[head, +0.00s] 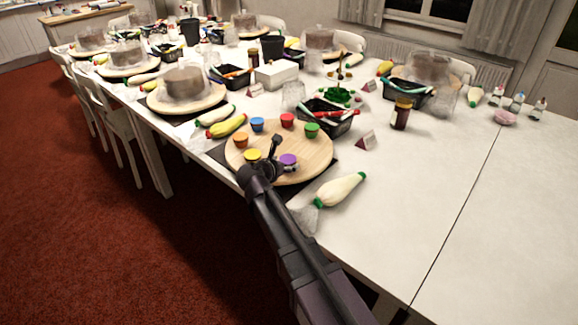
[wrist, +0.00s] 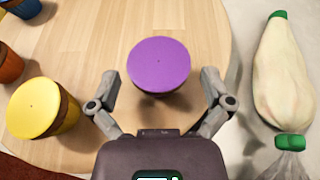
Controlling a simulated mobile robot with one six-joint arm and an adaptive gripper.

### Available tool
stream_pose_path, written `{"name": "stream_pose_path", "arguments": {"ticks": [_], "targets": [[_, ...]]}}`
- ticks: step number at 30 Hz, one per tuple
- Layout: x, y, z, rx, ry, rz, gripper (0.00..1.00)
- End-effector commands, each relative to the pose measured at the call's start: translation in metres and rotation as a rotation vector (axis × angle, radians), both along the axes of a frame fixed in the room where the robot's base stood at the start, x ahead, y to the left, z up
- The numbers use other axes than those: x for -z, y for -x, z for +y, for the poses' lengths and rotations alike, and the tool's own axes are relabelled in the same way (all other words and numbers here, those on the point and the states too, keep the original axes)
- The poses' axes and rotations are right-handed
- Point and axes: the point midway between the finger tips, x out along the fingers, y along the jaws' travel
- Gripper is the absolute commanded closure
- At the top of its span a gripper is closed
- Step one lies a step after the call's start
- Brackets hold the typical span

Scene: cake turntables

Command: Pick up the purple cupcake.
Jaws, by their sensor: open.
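The purple cupcake (head: 288,160) stands upright on the near part of a round wooden turntable (head: 318,147). In the wrist view the purple cupcake (wrist: 158,64) sits just ahead of my gripper, roughly centred between the fingers. My gripper (wrist: 160,84) is open, with one finger on each side of the cupcake and no clear contact. In the head view my gripper (head: 277,158) is over the near edge of the turntable and hides part of the cupcakes' surroundings.
A yellow cupcake (wrist: 42,108) stands left of the purple one. Orange (head: 240,140), blue (head: 257,125), red (head: 287,120) and green (head: 311,130) cupcakes stand farther round the turntable. A white piping bag (head: 340,190) lies to the right.

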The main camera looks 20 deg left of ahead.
Motion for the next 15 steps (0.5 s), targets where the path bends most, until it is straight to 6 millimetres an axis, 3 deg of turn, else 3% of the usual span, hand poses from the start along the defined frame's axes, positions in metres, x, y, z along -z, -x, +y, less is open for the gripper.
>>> {"name": "stream_pose_path", "arguments": {"ticks": [6, 15], "targets": [[0.012, -0.025, -0.003, 0.001, 0.001, 0.0, 0.0], [0.013, -0.032, -0.006, -0.001, 0.001, 0.0, 0.0]]}}
